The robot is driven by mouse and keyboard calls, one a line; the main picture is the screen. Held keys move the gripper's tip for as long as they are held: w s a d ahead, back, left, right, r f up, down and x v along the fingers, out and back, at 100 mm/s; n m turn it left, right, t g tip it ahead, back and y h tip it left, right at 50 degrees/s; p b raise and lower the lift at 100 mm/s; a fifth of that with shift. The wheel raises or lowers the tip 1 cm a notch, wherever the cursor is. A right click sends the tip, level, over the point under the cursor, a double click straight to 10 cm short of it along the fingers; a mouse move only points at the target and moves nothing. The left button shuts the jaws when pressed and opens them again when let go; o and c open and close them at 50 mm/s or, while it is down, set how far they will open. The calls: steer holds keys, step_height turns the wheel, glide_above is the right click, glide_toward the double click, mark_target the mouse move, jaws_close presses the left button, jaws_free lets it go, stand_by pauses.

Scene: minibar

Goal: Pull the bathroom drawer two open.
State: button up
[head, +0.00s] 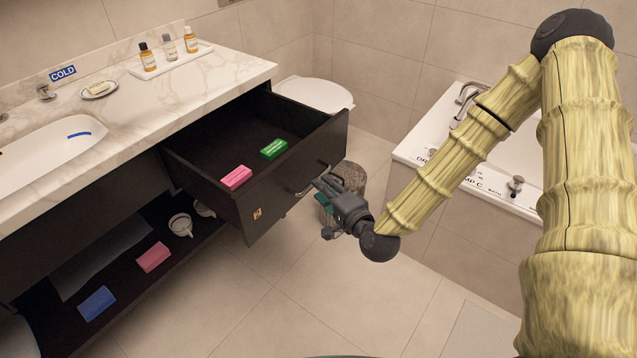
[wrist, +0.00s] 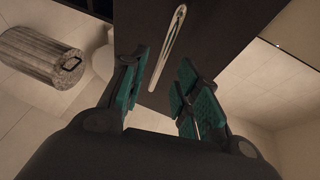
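The dark drawer (head: 290,190) under the marble counter stands well pulled out, with its inside showing. A pink box (head: 236,177) and a green box (head: 274,149) lie in it. Its metal handle is on the front face, partly hidden by my gripper in the head view. My gripper (head: 318,187) is at the drawer front beside the handle. In the wrist view the handle (wrist: 167,48) runs between and beyond the two teal-padded fingers (wrist: 160,92). The fingers are spread apart, with gaps between them and the handle.
The marble counter (head: 225,75) holds a sink, soap dish and a tray of bottles. The open shelf (head: 120,275) below holds boxes and cups. A bin (wrist: 42,68) and a toilet (head: 315,92) stand behind the drawer. The bathtub (head: 430,150) is right; floor in front is clear.

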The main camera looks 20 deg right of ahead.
steer(key=v, duration=0.6)
steer(key=shift+s, duration=0.4)
steer(key=s+a+f+n+g+h+p, duration=0.1)
steer(key=s+a+f+n+g+p, duration=0.1)
steer(key=s+f+n+g+p, duration=1.15)
steer(key=s+d+f+g+h+b, duration=0.1)
steer(key=s, duration=0.6)
steer(key=s+d+f+g+h+b, duration=0.1)
steer(key=s+d+f, duration=0.1)
steer(key=s, duration=0.6)
steer(key=shift+s+h, duration=0.35)
steer(key=shift+h, duration=0.05)
